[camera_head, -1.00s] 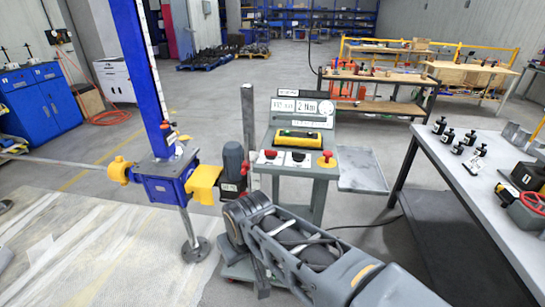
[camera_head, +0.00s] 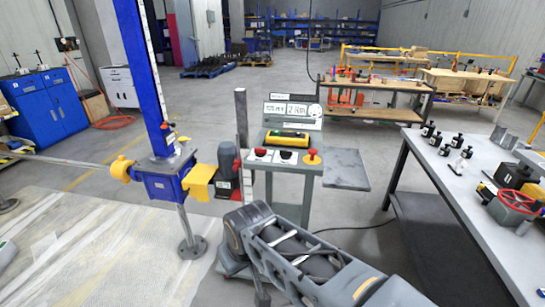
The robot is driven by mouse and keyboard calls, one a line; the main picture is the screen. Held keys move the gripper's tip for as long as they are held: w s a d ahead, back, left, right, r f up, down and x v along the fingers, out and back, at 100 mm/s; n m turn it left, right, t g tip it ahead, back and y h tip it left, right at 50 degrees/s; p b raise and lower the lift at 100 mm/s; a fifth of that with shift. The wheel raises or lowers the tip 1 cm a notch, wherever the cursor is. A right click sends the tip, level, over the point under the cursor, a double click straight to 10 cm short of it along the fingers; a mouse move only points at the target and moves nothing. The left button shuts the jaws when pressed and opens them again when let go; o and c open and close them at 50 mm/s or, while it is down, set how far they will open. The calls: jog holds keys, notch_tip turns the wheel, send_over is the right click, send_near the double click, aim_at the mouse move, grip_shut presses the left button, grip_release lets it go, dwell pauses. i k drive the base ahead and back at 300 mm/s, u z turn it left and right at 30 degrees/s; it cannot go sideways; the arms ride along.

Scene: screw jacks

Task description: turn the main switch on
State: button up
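The control stand (camera_head: 293,170) stands near the middle of the picture. Its sloped top carries a red button (camera_head: 261,153) on a pale plate at left, a dark-topped control on a white plate (camera_head: 286,157) in the middle, and a red knob on a yellow base (camera_head: 312,157) at right. I cannot tell which of these is the main switch, or how it is set. A yellow box (camera_head: 287,138) and a display panel (camera_head: 292,110) are behind them. My arm reaches up from the lower right and ends in front of the stand. My gripper is not visible.
The blue screw-jack column (camera_head: 143,75) with its blue gearbox (camera_head: 166,182) and grey motor (camera_head: 228,162) is left of the stand. A grey bench (camera_head: 455,185) with black parts and a red handwheel (camera_head: 517,202) is at right. Open floor lies behind the stand.

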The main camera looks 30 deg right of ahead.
aim_at(260, 152)
jog(key=z, duration=0.65)
jog(key=i, duration=0.45)
jog(key=z, duration=0.05)
